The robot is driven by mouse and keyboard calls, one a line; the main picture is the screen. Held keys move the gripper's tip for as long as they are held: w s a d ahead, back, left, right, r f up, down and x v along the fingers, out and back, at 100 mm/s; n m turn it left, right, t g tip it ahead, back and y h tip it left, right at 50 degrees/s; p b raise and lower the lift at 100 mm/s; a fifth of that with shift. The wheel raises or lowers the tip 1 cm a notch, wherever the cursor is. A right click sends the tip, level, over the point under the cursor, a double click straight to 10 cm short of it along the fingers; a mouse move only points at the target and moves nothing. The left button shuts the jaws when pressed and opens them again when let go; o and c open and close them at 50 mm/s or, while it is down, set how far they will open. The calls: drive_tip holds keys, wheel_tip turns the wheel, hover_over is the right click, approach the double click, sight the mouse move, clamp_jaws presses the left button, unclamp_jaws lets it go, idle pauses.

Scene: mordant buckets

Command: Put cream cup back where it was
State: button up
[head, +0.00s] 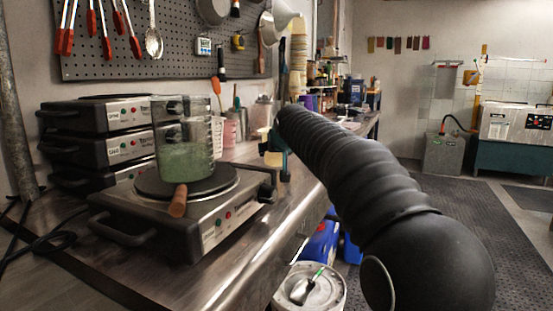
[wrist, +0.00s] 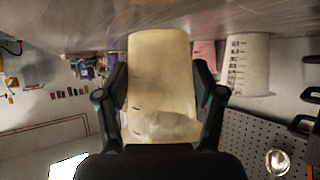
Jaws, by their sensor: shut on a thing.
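The cream cup (wrist: 160,75) fills the middle of the wrist view. My gripper (wrist: 160,92) is shut on its sides, one finger on each side. In the head view the cup (head: 264,141) shows only as a small pale piece beside my gripper (head: 277,150), near the workbench's back part. My arm hides much of that area. In the wrist view, the cup's far end is close to the grey bench surface (wrist: 100,18); I cannot tell whether it touches.
A hot plate (head: 205,222) carries a glass beaker of green liquid (head: 185,160) and a wooden-handled tool (head: 179,201). A white marked jug (wrist: 248,65) and a pink container (wrist: 204,52) stand beside the cup. A stack of pale cups (head: 298,65) is behind. A bucket (head: 325,290) stands below.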

drive_tip(key=shift+f, duration=0.8)
drive_tip(key=shift+f, duration=0.15)
drive_tip(key=o, duration=1.3)
drive_tip(key=shift+o, duration=0.2)
drive_tip(key=shift+r, duration=0.25)
drive_tip(key=shift+s+d+r, duration=0.1)
drive_tip(key=shift+s, duration=0.2)
drive_tip(key=b+v, duration=0.1)
drive_tip(key=v, duration=1)
drive_tip(key=shift+s+r, duration=0.1)
